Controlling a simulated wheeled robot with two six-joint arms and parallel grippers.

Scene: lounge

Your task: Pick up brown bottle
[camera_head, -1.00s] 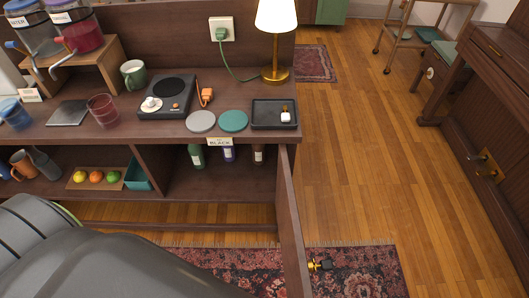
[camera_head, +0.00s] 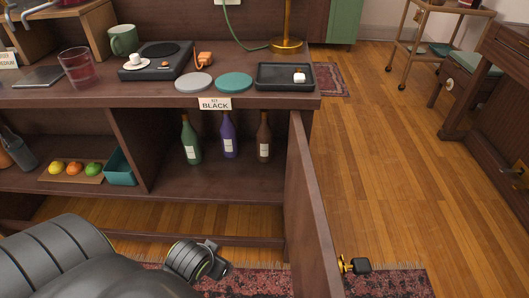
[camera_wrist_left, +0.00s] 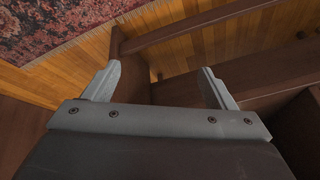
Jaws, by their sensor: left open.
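The brown bottle (camera_head: 264,138) stands upright on the shelf inside the open cabinet (camera_head: 215,183), at the right end of a row of bottles. A purple bottle (camera_head: 228,137) and a green bottle (camera_head: 190,140) stand to its left. My left gripper shows in the left wrist view (camera_wrist_left: 159,76), with its two fingers spread and nothing between them. In the head view my left arm comes in at the lower left, in front of and below the bottles, and its fingertips cannot be made out. My right gripper is not in view.
The open cabinet door (camera_head: 312,205) sticks out right of the brown bottle, with a gold and black knob (camera_head: 355,265). The countertop above holds coasters (camera_head: 234,82) and a black tray (camera_head: 262,76). A teal bin (camera_head: 121,167) stands in the left compartment. A rug (camera_head: 395,283) lies below.

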